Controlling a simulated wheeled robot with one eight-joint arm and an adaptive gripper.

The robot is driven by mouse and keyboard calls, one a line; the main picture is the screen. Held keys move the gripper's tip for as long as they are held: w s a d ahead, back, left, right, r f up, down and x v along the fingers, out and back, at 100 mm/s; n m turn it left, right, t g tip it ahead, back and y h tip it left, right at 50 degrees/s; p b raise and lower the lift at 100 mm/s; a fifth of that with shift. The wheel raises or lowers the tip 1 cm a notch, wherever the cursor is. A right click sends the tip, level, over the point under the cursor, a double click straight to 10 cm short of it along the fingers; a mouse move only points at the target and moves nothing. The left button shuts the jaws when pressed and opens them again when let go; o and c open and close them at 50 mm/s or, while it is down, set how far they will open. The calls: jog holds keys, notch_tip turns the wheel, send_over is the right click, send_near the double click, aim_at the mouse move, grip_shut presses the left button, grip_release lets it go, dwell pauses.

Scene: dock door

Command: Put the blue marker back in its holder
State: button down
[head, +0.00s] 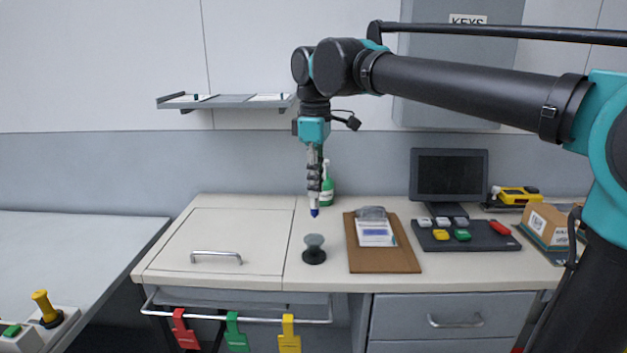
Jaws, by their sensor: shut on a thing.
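My gripper (314,184) points straight down above the desk. It is shut on the blue marker (314,211), whose blue lower end shows below the fingertips. The rest of the marker is hidden between the fingers. A small dark holder (314,256) with a grey cup-shaped top stands on the desk near the front edge. The marker's lower end is above the holder in the picture, apart from it. How far behind the holder the marker hangs, I cannot tell.
A brown clipboard (384,262) lies right of the holder. A green bottle (327,186) stands behind my gripper. The desk's left part has a handled lid (226,230).

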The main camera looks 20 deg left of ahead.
aim_at(315, 214)
jog(key=shift+a+f, duration=0.1)
jog(key=shift+f, duration=4.7)
jog(key=shift+f, duration=0.7)
jog(key=c, duration=1.4)
grip_release()
